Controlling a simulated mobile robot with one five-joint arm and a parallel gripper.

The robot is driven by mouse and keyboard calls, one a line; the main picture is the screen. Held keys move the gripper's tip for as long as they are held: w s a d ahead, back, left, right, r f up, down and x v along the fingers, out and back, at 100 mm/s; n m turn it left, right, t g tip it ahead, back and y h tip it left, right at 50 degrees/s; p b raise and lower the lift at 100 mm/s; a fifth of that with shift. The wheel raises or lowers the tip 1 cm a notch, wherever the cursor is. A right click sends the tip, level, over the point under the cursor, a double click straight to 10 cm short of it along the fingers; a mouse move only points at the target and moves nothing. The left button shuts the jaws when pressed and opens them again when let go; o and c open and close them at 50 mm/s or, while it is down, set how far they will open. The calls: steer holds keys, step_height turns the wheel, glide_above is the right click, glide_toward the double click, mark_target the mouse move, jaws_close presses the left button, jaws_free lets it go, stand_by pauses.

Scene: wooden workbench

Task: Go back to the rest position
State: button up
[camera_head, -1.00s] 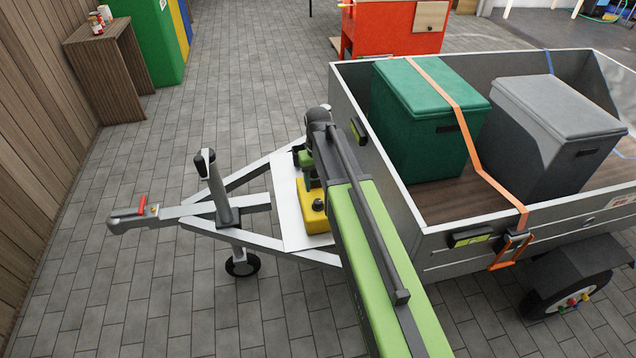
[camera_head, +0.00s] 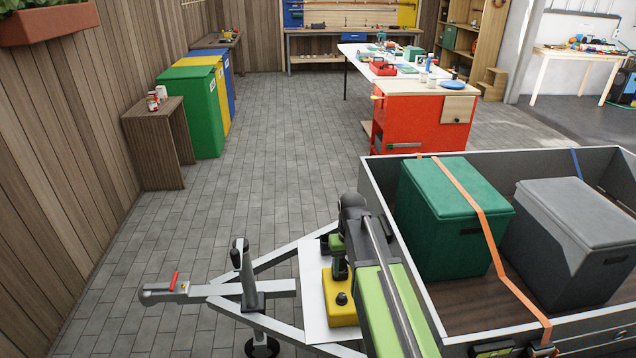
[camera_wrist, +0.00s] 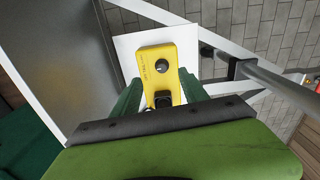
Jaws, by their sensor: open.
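My gripper is open, with its two green fingers spread apart (camera_wrist: 160,84) in the wrist view. Below and between them is a yellow box (camera_wrist: 157,72) with a black round knob and a second dark part nearer the gripper. In the head view the yellow box (camera_head: 341,308) sits on a white plate (camera_head: 313,318) on the trailer's drawbar. My arm reaches out over the trailer's front edge, and my gripper (camera_head: 335,245) is partly hidden behind its own wrist. I cannot tell whether the fingers touch the box.
The trailer (camera_head: 440,312) carries a green bin (camera_head: 445,225) and a grey bin (camera_head: 570,245), with an orange strap over the green one. The drawbar's jockey-wheel post (camera_head: 246,275) stands left of the box. A red workbench (camera_head: 420,130) is behind. Open paving lies at left.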

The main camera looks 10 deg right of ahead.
steer(key=s, duration=1.2)
step_height(320, 180, up, 14)
steer(key=w+m+p, duration=0.1)
steer(key=p, duration=1.3)
steer(key=shift+r, duration=0.15)
